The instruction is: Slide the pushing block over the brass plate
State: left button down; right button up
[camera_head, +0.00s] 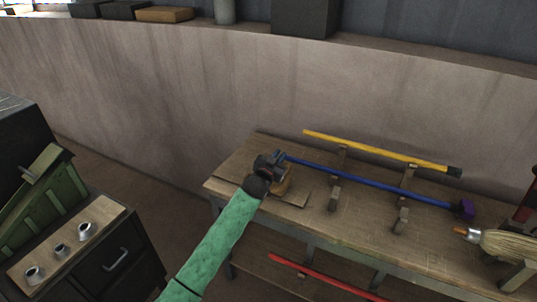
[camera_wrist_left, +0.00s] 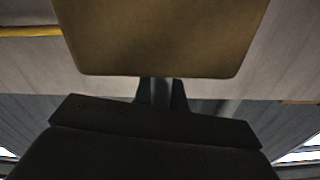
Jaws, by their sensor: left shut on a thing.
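My left gripper (camera_head: 270,163) is at the left end of the workbench, at the end of my green-sleeved arm. In the left wrist view the two dark fingers (camera_wrist_left: 160,92) are shut on a narrow grey post of the tan pushing block (camera_wrist_left: 160,38). In the head view the block (camera_head: 284,184) shows only partly, behind the gripper and wrist. A flat brownish plate (camera_head: 294,199), which looks like the brass plate, lies on the bench beside and under the block. Whether the block touches it is hidden. My right gripper is not in view.
A blue rod (camera_head: 370,182) with a purple end and a yellow rod (camera_head: 380,151) rest on wooden supports. The blue rod's left end is close to my left gripper. A straw broom head (camera_head: 508,245) lies at right. A dark cabinet (camera_head: 118,258) with metal rings stands at left.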

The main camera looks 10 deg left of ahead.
pick_arm(q)
jog(key=shift+s+d, duration=0.1)
jog(key=shift+d, duration=0.15)
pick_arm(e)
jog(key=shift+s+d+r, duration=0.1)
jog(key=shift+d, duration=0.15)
pick_arm(q)
jog(key=c, duration=1.5)
grip_release()
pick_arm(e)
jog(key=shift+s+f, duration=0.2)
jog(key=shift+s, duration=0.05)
pick_arm(q)
jog(key=shift+o, duration=0.2)
jog(key=shift+s, duration=0.1)
